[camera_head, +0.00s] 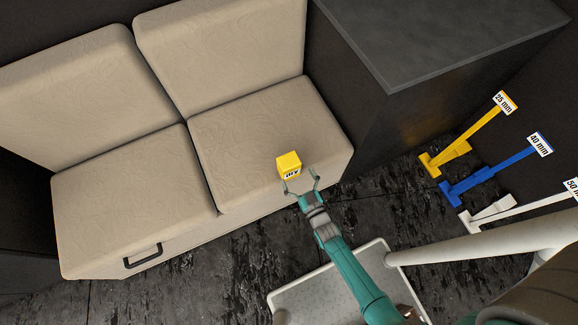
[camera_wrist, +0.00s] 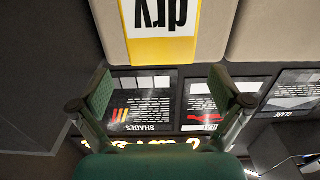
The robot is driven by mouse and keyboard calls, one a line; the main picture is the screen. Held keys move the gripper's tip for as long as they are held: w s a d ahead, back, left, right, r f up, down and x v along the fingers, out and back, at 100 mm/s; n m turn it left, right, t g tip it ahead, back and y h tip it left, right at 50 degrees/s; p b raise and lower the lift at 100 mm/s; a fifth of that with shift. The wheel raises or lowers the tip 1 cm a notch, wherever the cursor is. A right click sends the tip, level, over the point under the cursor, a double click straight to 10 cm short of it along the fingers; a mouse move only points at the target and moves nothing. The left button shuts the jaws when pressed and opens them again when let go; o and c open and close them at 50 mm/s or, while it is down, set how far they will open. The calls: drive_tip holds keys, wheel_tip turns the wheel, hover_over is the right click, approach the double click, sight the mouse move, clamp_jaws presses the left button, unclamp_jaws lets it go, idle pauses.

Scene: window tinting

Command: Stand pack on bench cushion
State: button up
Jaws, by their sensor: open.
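The pack is a small yellow box (camera_head: 289,161) with a white label on its front. In the head view it appears to stand upright on the right seat cushion (camera_head: 240,135), near its front edge. In the wrist view the pack (camera_wrist: 165,52) shows close up, partly cut off by the top edge, its "dry" lettering upside down like the wall posters. My gripper (camera_head: 301,178) is open and empty just in front of the pack. Its fingers in the wrist view (camera_wrist: 160,92) are wide apart, with a gap to the pack.
A dark cabinet (camera_head: 440,35) stands right of the bench. Yellow (camera_head: 468,135), blue (camera_head: 495,172) and white (camera_head: 540,203) labelled tools stand at the right. A pale tray (camera_head: 310,298) lies below my arm. The left seat cushion (camera_head: 130,195) is clear.

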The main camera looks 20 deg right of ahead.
sight(292, 168)
drive_tip(key=shift+w+a+r, duration=0.1)
drive_tip(key=shift+w, duration=3.2)
drive_tip(key=c, duration=1.7)
drive_tip(key=shift+r, duration=0.15)
